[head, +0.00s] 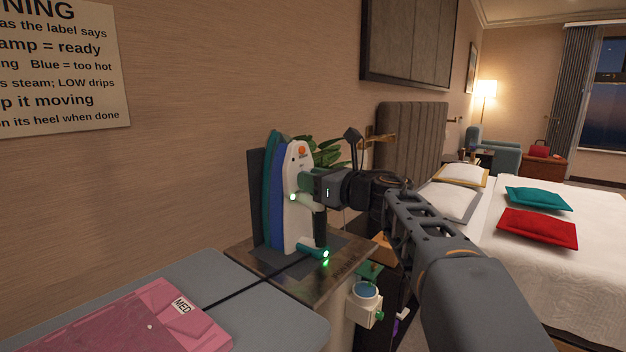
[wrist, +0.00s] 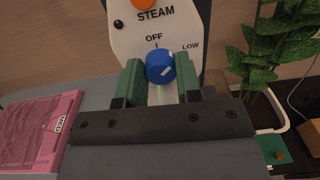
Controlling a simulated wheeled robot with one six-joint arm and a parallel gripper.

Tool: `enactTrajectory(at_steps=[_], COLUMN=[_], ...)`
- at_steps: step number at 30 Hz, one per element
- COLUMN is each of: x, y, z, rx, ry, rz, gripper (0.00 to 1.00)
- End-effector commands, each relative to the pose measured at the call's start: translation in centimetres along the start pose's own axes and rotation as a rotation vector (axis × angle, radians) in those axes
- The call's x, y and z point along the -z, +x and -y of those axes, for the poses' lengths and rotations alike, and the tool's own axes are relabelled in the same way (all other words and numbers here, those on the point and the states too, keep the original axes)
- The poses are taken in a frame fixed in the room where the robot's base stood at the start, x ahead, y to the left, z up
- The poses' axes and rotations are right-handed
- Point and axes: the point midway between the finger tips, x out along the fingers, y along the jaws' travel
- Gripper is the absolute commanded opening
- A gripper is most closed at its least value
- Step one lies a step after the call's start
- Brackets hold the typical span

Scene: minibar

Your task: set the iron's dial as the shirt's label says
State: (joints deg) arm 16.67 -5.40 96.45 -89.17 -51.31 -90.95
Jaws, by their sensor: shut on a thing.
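The iron (head: 297,215) stands upright on its heel, white in front with blue and teal behind. In the wrist view, its white face (wrist: 125,42) reads STEAM, OFF and LOW around a blue dial (wrist: 160,62). A white mark shows on the dial's lower right; I cannot tell the exact setting. My gripper (wrist: 160,80) is shut on the dial, one green finger on each side. It also shows in the head view (head: 305,184), reaching in from the right. The pink shirt (head: 150,320) lies folded at lower left, with a white label (head: 182,305) reading MED.
The shirt lies on a grey board (head: 235,290). The iron stands on a dark-topped stand (head: 335,285), with a dark cord across it. A cup (head: 365,305) is below its right side. A plant (head: 328,153) is behind. A partly cropped notice (head: 60,75) hangs on the wall.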

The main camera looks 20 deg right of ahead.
Motion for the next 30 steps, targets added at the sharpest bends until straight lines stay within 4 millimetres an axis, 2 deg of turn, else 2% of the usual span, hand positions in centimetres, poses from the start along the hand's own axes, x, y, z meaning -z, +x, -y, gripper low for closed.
enactTrajectory(at_steps=[8, 30], x=[-0.26, -0.40], y=[-0.01, 0.01], z=[0.04, 0.23], rx=[0.003, 0.018], ry=[0.114, 0.803], rz=[-0.003, -0.018], gripper=[0.08, 0.08])
